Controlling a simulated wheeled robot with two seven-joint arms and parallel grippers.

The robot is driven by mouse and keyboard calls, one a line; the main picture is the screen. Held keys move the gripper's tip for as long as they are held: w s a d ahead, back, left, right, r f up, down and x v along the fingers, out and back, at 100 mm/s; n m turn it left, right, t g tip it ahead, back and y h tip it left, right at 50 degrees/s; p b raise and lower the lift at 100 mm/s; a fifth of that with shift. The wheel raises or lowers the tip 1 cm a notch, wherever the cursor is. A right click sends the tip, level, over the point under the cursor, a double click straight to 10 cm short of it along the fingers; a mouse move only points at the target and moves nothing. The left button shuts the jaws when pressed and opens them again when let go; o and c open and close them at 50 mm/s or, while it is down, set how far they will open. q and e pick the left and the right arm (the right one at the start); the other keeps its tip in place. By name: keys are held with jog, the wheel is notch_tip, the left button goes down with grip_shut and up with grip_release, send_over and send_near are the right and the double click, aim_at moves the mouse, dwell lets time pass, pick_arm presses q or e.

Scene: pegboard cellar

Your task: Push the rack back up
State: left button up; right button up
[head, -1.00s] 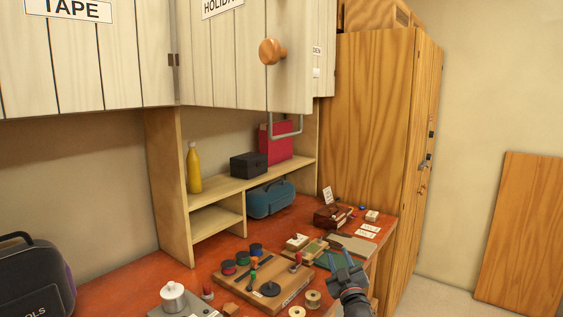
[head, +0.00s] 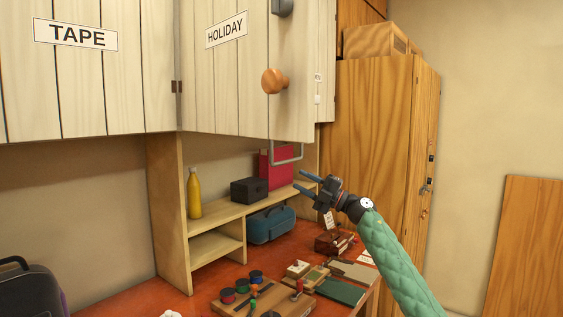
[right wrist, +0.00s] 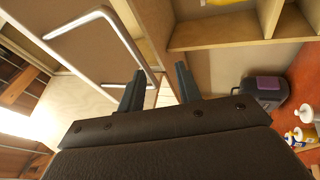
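The rack shows as a grey metal U-shaped bar (head: 286,161) hanging below the open HOLIDAY cabinet, in front of a red binder. In the right wrist view the bar (right wrist: 80,24) is a pale loop at upper left, beside and beyond the fingers. The rest of the rack is hidden behind the cabinet door in the head view. My right gripper (head: 307,183) is open and empty, a little below and right of the bar, apart from it. Its two fingers also show in the right wrist view (right wrist: 160,82). My left gripper is not in view.
The open cabinet door (head: 290,90) with a round wooden knob (head: 274,81) hangs above. A shelf (head: 262,198) holds a yellow bottle (head: 194,193), a black box (head: 249,190) and the red binder (head: 276,172). Below, the red bench carries several small items and a blue case (head: 271,224).

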aim_at(290, 161)
jog(key=r+n+g, duration=0.1)
jog(key=w+r+n+g+h, duration=0.1)
jog(key=r, duration=0.1)
jog(key=r+n+g, duration=0.1)
jog(key=r, duration=0.1)
jog(key=shift+w+a+r+h, duration=0.15)
jog(key=shift+w+a+h, duration=0.05)
jog(key=shift+a+h, duration=0.1)
pick_arm(q)
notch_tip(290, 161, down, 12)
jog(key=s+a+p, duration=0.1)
jog(key=p, duration=0.2)
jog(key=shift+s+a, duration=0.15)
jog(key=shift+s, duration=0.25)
pick_arm(e)
jog(key=x, duration=0.7)
grip_shut()
